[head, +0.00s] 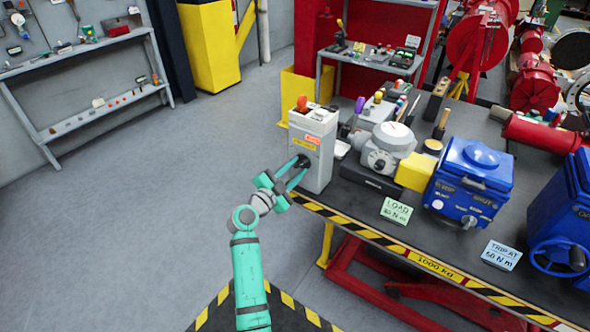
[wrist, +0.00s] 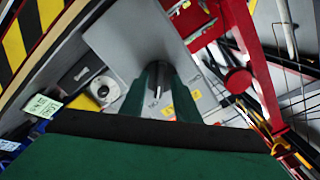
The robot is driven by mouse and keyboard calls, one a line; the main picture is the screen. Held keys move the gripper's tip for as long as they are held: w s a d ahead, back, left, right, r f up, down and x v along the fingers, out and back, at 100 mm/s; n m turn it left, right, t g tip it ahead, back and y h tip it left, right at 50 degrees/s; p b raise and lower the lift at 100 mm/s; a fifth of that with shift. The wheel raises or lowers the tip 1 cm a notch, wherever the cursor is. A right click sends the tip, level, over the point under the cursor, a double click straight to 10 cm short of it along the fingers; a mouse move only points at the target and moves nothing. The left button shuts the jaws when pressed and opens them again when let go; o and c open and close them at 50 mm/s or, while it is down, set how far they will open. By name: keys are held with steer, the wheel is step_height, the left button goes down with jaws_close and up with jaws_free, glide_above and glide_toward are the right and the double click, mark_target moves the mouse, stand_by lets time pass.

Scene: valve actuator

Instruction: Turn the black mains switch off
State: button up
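The mains switch is a black knob (wrist: 157,77) on the front of a tall grey box (head: 314,142) at the table's near left corner. In the head view the knob (head: 303,161) is partly covered by my gripper (head: 296,171). My gripper's two teal fingers are apart and reach to the panel, one on each side of the knob. In the wrist view my gripper (wrist: 158,84) has the knob between its fingertips. I cannot tell whether the fingers press on it. A yellow label and small lettering show on the panel beside the knob.
An orange-red knob (head: 302,103) stands on the box top. A grey actuator (head: 386,150), a blue gearbox (head: 468,182) and a LOAD card (head: 396,211) are to the right on the table. The floor (head: 150,200) to the left is clear.

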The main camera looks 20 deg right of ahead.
jaws_close()
steer(key=shift+n, duration=0.3)
steer(key=n, duration=0.6)
steer(key=shift+s, duration=0.1)
steer(key=n, duration=1)
steer(key=shift+n, duration=0.4)
